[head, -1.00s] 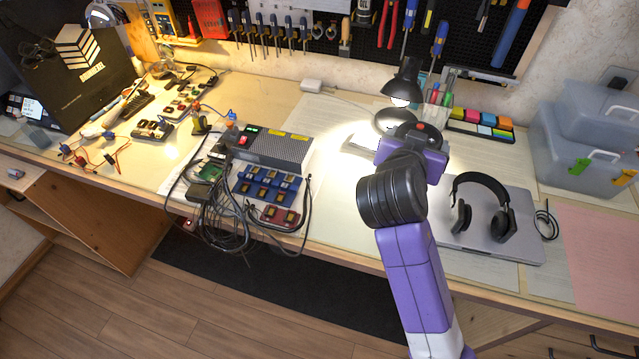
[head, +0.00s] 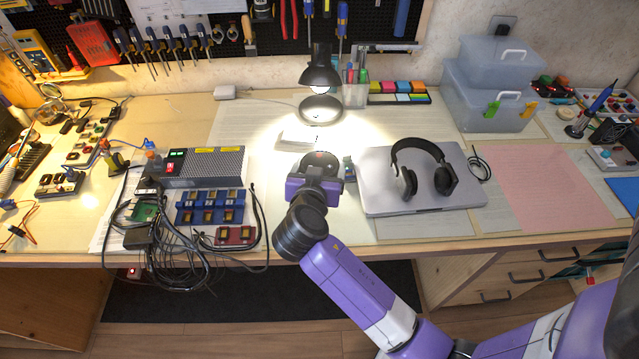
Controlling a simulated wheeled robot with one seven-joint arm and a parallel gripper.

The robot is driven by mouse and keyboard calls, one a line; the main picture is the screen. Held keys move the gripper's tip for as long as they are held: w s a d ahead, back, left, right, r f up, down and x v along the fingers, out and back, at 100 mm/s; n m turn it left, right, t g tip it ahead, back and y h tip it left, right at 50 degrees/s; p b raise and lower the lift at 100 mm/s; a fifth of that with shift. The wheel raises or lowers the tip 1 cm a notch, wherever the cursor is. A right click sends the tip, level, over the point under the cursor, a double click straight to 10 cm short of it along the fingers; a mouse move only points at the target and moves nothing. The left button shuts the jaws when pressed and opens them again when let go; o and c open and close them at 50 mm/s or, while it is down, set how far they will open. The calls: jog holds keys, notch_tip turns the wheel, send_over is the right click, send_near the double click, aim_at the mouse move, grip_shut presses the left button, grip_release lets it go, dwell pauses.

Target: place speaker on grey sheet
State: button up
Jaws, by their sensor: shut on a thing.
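My gripper (head: 320,160) is over the desk, under the lit lamp and left of the laptop. It is seen from behind, and its purple body hides most of the fingers. A dark rounded thing (head: 321,158) shows just beyond the gripper body. It appears to be the speaker, held in the jaws, but its full shape and its height above the desk are hard to tell. Several pale sheets lie on the desk. A pale greyish sheet (head: 420,229) shows in front of the laptop; I cannot tell for sure which one is the grey sheet.
A closed laptop (head: 400,204) with black headphones (head: 445,178) lies right of the gripper. The desk lamp (head: 320,76) stands behind it. Electronics with loose cables (head: 185,240) lie left. A pink sheet (head: 555,190) at right is clear. Clear plastic boxes (head: 490,95) stand behind.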

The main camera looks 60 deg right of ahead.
jog(key=shift+f, duration=2.95)
jog(key=shift+f+b, duration=0.15)
jog(key=shift+b, duration=0.15)
jog(key=o, duration=1.6)
jog(key=shift+r, duration=0.25)
jog(key=b+v, duration=0.1)
jog(key=v, duration=1.1)
jog(key=shift+s+f, duration=0.1)
jog(key=shift+f, duration=0.05)
